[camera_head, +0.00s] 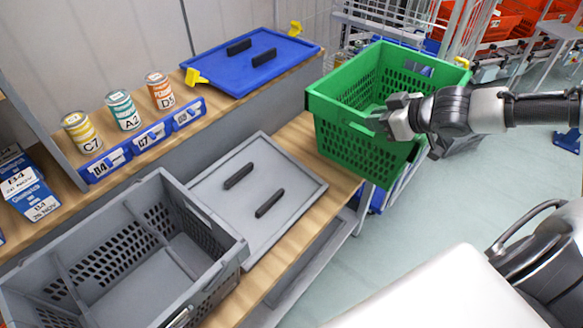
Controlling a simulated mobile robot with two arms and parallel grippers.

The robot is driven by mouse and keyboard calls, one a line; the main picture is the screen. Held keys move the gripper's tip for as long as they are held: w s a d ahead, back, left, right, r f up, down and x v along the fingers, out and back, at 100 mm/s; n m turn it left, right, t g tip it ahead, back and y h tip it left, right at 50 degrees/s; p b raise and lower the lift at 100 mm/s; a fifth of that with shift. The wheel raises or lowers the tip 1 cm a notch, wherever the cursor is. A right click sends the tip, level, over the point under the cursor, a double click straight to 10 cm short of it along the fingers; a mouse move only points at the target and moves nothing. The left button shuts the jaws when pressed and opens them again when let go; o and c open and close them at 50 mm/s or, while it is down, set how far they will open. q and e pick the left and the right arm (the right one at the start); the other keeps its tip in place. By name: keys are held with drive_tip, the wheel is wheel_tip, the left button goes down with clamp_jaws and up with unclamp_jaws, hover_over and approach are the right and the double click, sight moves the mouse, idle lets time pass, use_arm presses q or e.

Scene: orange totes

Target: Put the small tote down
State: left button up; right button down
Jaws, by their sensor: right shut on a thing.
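The green tote (345,140), the small one, is upright and empty-looking at the right end of the wooden bench, partly past its edge. My right gripper (388,118) is shut on the green tote at its near right wall, close to the rim. My right arm comes in from the right and hides part of that wall. I cannot tell whether the tote's underside touches anything. My left gripper is not in view.
A grey tote (75,235) with dividers stands on the bench at lower left. A grey lid (225,195) with two black handles lies beside it. A blue lid (245,62) and several cans (122,110) sit on the back ledge. Grey floor (390,245) is open at right.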

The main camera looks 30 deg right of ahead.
sight(350, 119)
drive_tip(key=x, duration=0.2)
drive_tip(key=b+x, duration=0.1)
drive_tip(key=x, duration=0.1)
drive_tip(key=shift+a+r, duration=0.2)
drive_tip(key=shift+b+x, duration=0.4)
drive_tip(key=shift+x, duration=0.35)
drive_tip(key=shift+w+a+r, duration=0.1)
drive_tip(key=shift+w+r, duration=0.05)
drive_tip(key=shift+w, duration=0.1)
drive_tip(key=shift+w+a+f+p, duration=0.1)
drive_tip(key=shift+w+f+p, duration=0.1)
drive_tip(key=shift+w+p, duration=0.1)
drive_tip(key=w+a+f+p, duration=0.1)
drive_tip(key=w+a+f, duration=0.1)
drive_tip(key=w+f, duration=0.3)
drive_tip(key=shift+a+f+p, duration=0.35)
drive_tip(key=shift+f+p, duration=0.05)
drive_tip(key=shift+f, duration=0.95)
drive_tip(key=c, duration=1.4)
unclamp_jaws()
drive_tip(key=shift+f, duration=0.15)
drive_tip(key=shift+c, duration=0.2)
drive_tip(key=o, duration=0.4)
drive_tip(key=shift+c, duration=0.2)
drive_tip(key=shift+s, duration=0.1)
